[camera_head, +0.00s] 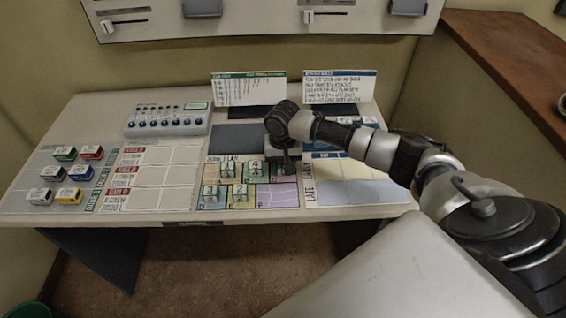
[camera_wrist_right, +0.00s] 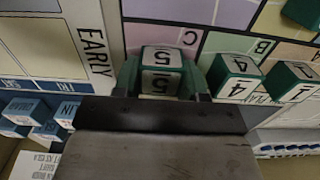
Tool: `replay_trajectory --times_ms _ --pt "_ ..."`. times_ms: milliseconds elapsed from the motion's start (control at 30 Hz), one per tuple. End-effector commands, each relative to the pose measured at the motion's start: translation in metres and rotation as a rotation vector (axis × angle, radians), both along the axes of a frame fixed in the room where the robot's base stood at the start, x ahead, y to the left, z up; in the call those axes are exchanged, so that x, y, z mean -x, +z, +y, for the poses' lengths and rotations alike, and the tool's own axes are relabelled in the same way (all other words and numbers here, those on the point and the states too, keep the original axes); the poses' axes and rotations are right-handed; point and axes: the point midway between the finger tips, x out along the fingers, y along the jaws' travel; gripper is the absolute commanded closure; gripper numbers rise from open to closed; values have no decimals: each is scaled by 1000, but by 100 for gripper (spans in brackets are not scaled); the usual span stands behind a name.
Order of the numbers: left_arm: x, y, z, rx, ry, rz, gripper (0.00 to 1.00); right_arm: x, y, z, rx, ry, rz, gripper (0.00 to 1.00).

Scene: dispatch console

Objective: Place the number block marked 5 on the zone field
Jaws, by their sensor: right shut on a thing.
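My right gripper (camera_head: 284,168) is over the upper right part of the zone plan board (camera_head: 262,201). In the right wrist view, the gripper (camera_wrist_right: 160,84) is shut on the green-and-white block marked 5 (camera_wrist_right: 161,58), one finger at each side. The block is at the pink field lettered C (camera_wrist_right: 205,39). I cannot tell whether it touches the board. In the head view the arm and gripper hide the block. Block 4 (camera_head: 255,168) stands beside the gripper, on field B. My left gripper is not in view.
Other number blocks stand on the board: block 1 (camera_head: 212,173), block 3 (camera_head: 210,192) and block 2 (camera_head: 240,191). The purple lower right field (camera_head: 277,195) is bare. Several coloured blocks (camera_head: 69,195) stand at the far left. A switch box (camera_head: 167,121) and text cards (camera_head: 248,89) are behind.

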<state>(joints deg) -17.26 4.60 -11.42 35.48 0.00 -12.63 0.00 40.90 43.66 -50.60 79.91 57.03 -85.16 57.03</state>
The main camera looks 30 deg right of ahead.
Motion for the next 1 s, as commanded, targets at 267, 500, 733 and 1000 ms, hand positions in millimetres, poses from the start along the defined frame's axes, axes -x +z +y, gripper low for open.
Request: replay_trajectory --times_ms 267,500,733,1000 --pt "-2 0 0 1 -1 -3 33 0 -1 0 0 0 0 33" --pt "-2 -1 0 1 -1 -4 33 0 2 0 0 0 -2 33" --pt "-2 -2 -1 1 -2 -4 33 -1 38 0 0 0 -5 33" --pt "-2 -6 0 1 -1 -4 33 -1 94 0 -1 0 -4 33"
